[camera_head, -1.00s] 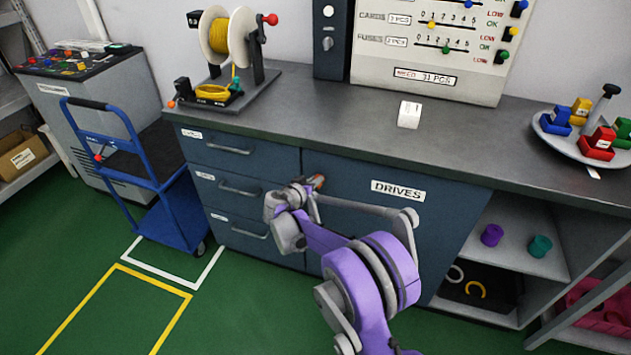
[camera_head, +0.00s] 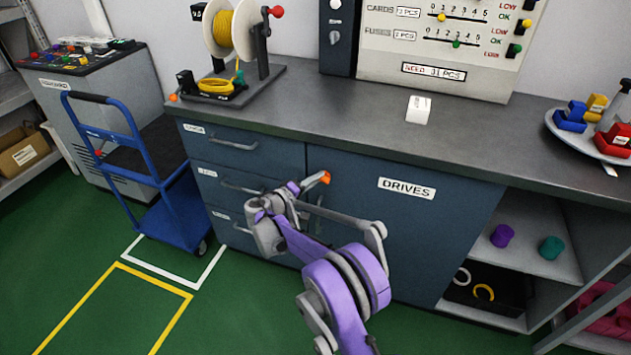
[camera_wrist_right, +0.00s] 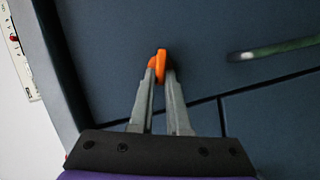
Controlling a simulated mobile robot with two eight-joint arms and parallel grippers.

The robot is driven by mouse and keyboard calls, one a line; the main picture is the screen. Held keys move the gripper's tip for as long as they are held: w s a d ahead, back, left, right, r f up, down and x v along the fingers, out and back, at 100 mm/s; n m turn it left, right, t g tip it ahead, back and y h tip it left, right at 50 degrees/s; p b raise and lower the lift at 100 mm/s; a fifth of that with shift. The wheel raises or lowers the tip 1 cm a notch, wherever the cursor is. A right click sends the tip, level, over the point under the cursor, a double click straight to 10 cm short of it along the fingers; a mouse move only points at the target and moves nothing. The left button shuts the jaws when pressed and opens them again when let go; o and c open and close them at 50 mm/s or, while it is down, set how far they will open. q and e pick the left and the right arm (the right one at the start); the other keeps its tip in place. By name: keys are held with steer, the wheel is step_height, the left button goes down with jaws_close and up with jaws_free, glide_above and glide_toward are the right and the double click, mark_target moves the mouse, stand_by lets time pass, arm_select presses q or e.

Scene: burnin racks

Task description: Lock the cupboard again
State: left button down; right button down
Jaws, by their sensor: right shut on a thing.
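The cupboard door (camera_head: 400,225) is dark blue, labelled DRIVES, and lies flush with the cabinet front under the worktop. An orange key-like piece (camera_head: 326,177) sits at its upper left corner; it also shows in the right wrist view (camera_wrist_right: 161,62). My right gripper (camera_head: 318,180) reaches the door there, and its fingers (camera_wrist_right: 160,80) are closed on the orange piece. The lock behind the piece is hidden. The door's handle (camera_head: 319,212) is partly hidden by my right arm. My left gripper is not in view.
Three drawers (camera_head: 235,145) with bar handles are left of the door. An open shelf (camera_head: 540,262) with purple and teal pieces is on the right. A blue trolley (camera_head: 165,205) stands left of the cabinet. The worktop (camera_head: 350,110) carries a wire spool and a white card holder.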

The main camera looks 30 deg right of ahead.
steer(key=shift+d+f+n+h+b, duration=0.15)
steer(key=shift+n+h+b, duration=0.25)
steer(key=shift+n, duration=0.4)
steer(key=shift+a+f+n+h+b, duration=0.15)
steer(key=shift+n+h+b, duration=0.25)
steer(key=shift+n, duration=0.4)
steer(key=shift+d, duration=0.1)
steer(key=c, duration=1)
jaws_free()
steer(key=shift+c, duration=0.2)
steer(key=shift+o, duration=0.8)
steer(key=p+v, duration=0.1)
steer(key=v, duration=0.9)
steer(key=shift+s+a, duration=0.15)
steer(key=shift+a, duration=0.2)
